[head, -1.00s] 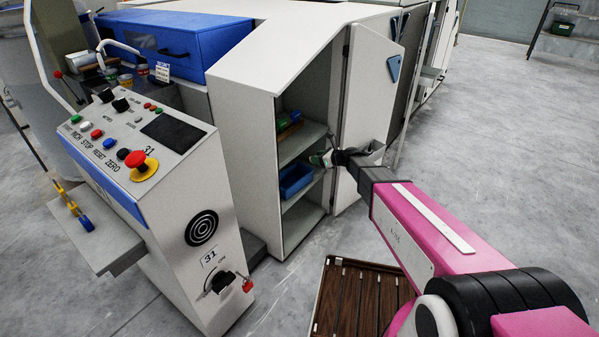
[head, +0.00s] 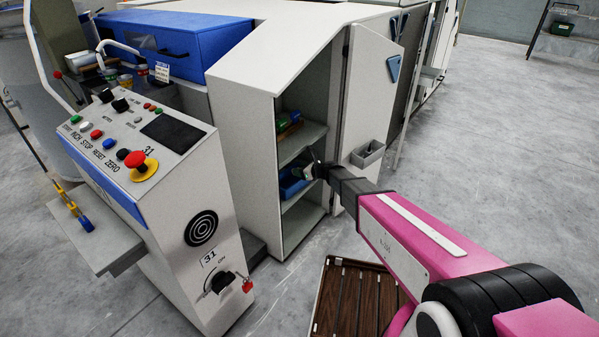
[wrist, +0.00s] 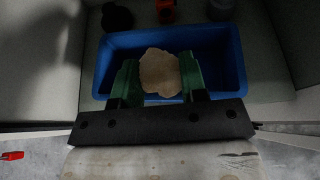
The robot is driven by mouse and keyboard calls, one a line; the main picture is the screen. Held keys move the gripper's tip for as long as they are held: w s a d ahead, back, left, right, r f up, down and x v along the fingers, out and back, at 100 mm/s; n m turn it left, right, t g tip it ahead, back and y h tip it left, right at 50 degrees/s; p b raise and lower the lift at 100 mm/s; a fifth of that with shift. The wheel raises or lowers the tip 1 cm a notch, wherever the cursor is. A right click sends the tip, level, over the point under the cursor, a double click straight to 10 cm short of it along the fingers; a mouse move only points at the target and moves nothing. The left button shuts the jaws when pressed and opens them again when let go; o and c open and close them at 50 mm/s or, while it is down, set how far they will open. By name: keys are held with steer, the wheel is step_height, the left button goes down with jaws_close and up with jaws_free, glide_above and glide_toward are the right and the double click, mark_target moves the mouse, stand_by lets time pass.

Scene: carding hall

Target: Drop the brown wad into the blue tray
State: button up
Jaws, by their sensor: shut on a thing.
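The blue tray (head: 290,187) stands on a lower shelf inside the open cabinet. It fills the middle of the wrist view (wrist: 225,55). The brown wad (wrist: 158,70) is a pale tan lump between the green fingers of my gripper (wrist: 158,80). My gripper is shut on it, and the wad shows over the tray's inside in the wrist view. I cannot tell how high it is above the tray floor. In the head view my gripper (head: 310,172) reaches into the cabinet at the tray; the wad cannot be made out there.
The cabinet door (head: 372,110) is open on the right, with a small grey bin (head: 367,154) on it. A shelf (head: 300,142) with green and brown items is above the tray. Dark and orange objects (wrist: 166,10) stand behind the tray.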

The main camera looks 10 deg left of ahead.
steer(key=shift+a+f, duration=0.15)
steer(key=shift+f, duration=0.05)
steer(key=shift+f, duration=0.6)
steer(key=o, duration=0.9)
steer(key=shift+r, duration=0.3)
steer(key=s+d+r+n+g+h, duration=0.1)
steer(key=s+d+r+n+h, duration=0.2)
steer(key=s+d+n, duration=0.4)
steer(key=s+d+r+n+g+h, duration=0.2)
steer(key=s+d+n+h, duration=0.3)
steer(key=d, duration=1.7)
steer(key=s+d+r+n+g+h, duration=0.2)
steer(key=s+d+r+n+h, duration=0.2)
steer(key=s+d+n, duration=0.6)
steer(key=shift+s+d+r+h, duration=0.15)
steer(key=shift+s+d, duration=0.35)
steer(key=shift+d, duration=0.4)
steer(key=shift+s+d+r+h, duration=0.15)
steer(key=shift+s+d, duration=0.4)
steer(key=shift+d, duration=0.35)
steer(key=shift+s+d+r, duration=0.15)
steer(key=shift+s+d, duration=0.35)
steer(key=shift+d, duration=0.4)
